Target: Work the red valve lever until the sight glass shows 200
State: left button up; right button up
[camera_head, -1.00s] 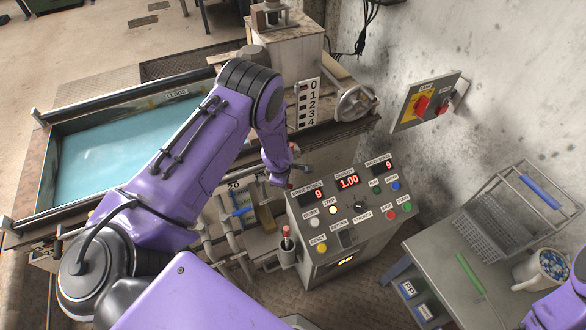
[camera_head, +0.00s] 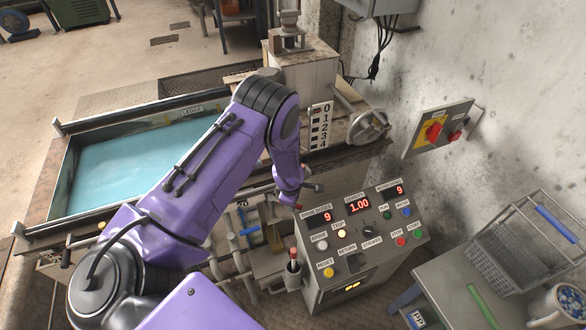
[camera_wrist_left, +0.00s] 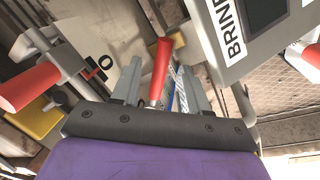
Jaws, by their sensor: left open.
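In the left wrist view a red lever handle (camera_wrist_left: 160,68) stands between the two fingers of my left gripper (camera_wrist_left: 160,84). The gripper is open, and I cannot tell whether either finger touches the handle. A second red handle (camera_wrist_left: 28,86) lies outside the fingers at the left. In the head view my left gripper (camera_head: 290,200) is small and mostly hidden by its own arm, just left of the control panel. A red tip shows beside it. I cannot make out a sight glass reading in either view. My right gripper is out of view.
The control panel (camera_head: 345,262) stands close right of the gripper, showing 9, 1.00 and 9. A red-topped stick (camera_head: 293,258) stands at its left side. Pipes (camera_head: 232,250) run below the arm. The tank (camera_head: 135,160) of blue liquid is left, a side table (camera_head: 455,290) right.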

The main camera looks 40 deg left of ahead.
pick_arm(q)
notch_tip(320, 180, up, 9)
jog(key=s, duration=0.1)
jog(key=shift+s+d, duration=0.25)
jog(key=shift+s, duration=0.1)
